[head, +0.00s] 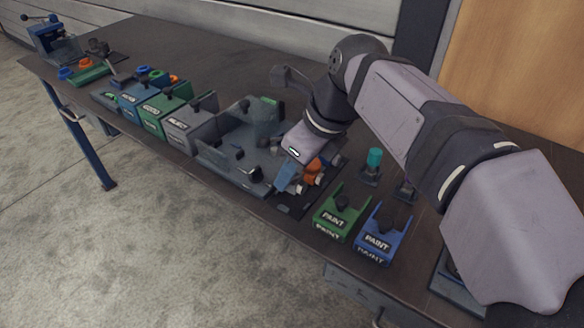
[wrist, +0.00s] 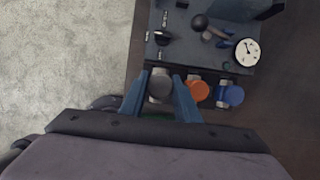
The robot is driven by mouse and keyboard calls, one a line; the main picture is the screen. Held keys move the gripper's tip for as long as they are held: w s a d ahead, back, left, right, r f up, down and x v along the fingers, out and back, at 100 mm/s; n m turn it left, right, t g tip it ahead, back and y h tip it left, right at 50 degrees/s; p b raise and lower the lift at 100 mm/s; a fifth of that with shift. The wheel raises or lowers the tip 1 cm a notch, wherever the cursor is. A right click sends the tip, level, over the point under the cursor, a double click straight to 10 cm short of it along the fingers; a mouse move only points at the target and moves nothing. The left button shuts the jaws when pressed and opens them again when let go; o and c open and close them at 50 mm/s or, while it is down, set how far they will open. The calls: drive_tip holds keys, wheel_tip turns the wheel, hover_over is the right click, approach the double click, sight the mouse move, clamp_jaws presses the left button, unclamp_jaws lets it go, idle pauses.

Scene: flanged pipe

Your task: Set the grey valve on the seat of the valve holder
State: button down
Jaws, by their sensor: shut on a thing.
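My gripper (wrist: 159,92) is shut on the grey valve (wrist: 160,85), whose round grey top shows between the two blue fingers in the wrist view. An orange valve (wrist: 197,90) and a blue valve (wrist: 231,95) stand in a row just right of it. In the head view my gripper (head: 289,186) is low over the front of the bench, left of the orange valve (head: 314,170); the grey valve is not clear there. I cannot tell whether the grey valve still touches its place in the row. I cannot tell which fixture is the valve holder.
A grey fixture plate (head: 222,160) with small parts lies left of my gripper; a white dial gauge (wrist: 247,51) shows beside it. Green (head: 340,215) and blue (head: 377,240) PAINT stands are to the right. Several labelled boxes (head: 187,122) line the bench's front edge.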

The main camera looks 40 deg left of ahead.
sight(292, 183)
idle(0.3)
drive_tip(key=shift+f+b, duration=0.65)
drive_tip(key=shift+f, duration=0.5)
drive_tip(key=shift+f, duration=0.5)
idle(0.3)
drive_tip(key=c, duration=0.9)
unclamp_jaws()
wheel_tip(292, 183, up, 7)
drive_tip(key=p, duration=0.8)
idle(0.4)
